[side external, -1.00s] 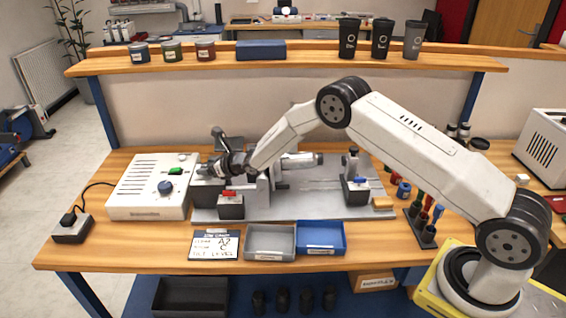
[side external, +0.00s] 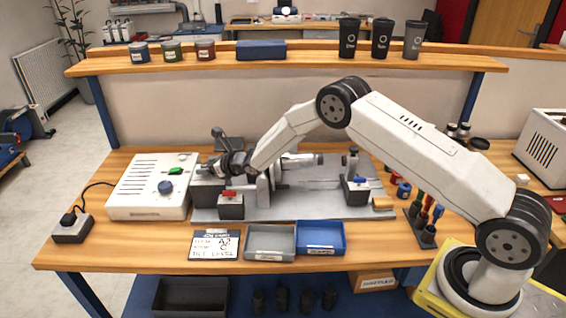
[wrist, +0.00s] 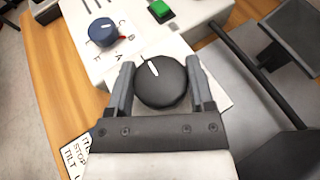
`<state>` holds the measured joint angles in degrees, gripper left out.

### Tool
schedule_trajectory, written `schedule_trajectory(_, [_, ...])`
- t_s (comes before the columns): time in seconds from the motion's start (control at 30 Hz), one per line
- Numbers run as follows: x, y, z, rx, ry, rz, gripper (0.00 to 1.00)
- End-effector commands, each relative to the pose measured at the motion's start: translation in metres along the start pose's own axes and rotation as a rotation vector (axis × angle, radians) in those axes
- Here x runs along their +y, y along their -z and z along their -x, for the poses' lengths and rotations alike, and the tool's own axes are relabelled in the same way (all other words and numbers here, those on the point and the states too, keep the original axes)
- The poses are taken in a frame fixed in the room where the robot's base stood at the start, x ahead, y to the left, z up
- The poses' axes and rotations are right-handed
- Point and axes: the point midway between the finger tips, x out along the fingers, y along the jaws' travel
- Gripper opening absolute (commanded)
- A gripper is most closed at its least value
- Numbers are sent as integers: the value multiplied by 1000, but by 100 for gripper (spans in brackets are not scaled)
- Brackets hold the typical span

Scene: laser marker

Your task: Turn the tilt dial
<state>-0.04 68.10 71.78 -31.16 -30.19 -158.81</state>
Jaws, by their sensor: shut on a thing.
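A round black dial (wrist: 163,88) with a white pointer line sits on a pale block, between the two fingers of my gripper (wrist: 159,68). The fingers are shut on its sides. The pointer aims up and slightly left in the wrist view. In the side view my gripper (side external: 212,167) is at the right of the white control box (side external: 150,200) and hides the dial. A blue dial (wrist: 102,31) with a white mark and letters around it is on that box, apart from my gripper.
A green button (wrist: 161,10) is on the white box close to my gripper. Grey fixture plates (wrist: 292,32) stand at the right in the wrist view. A written card (side external: 214,245), a grey tray (side external: 270,255) and a blue tray (side external: 320,250) lie along the bench front.

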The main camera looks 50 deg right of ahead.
Motion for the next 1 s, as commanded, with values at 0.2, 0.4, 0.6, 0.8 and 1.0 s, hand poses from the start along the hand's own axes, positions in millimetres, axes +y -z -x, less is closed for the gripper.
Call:
schedule_trajectory(0.2, [-1,-1,0,-1,2,0,72])
schedule_trajectory(0.4, [-1,-1,0,-1,1,0,100])
schedule_trajectory(0.6, [0,0,1,-1,1,0,100])
schedule_trajectory(0.8, [-1,-1,6,-1,0,0,100])
schedule_trajectory(1.0, [-1,-1,17,0,1,-1,100])
